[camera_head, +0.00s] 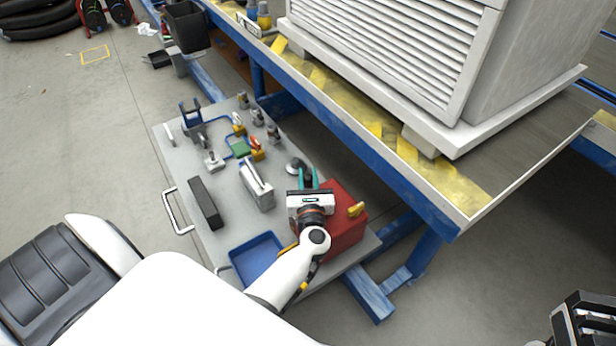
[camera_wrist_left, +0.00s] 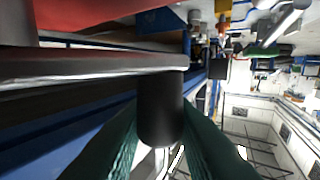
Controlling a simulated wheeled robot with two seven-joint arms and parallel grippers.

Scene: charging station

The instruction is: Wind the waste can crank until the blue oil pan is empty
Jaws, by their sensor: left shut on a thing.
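The red waste can (camera_head: 346,232) stands at the near right end of the grey cart top. The blue oil pan (camera_head: 257,258) sits on the cart to the left of it; I cannot tell how much oil it holds. My left gripper (camera_head: 308,178) is at the can's far left side, its wrist covering part of the can. My right gripper (camera_head: 582,322) is at the bottom right corner, cut off and away from the cart.
The cart (camera_head: 225,225) also holds a grey metal canister (camera_head: 257,190), a long black block (camera_head: 206,202) and several small tools and bottles. A blue-framed workbench (camera_head: 330,107) with a large white louvred unit (camera_head: 400,50) runs along the right. The floor at left is mostly clear.

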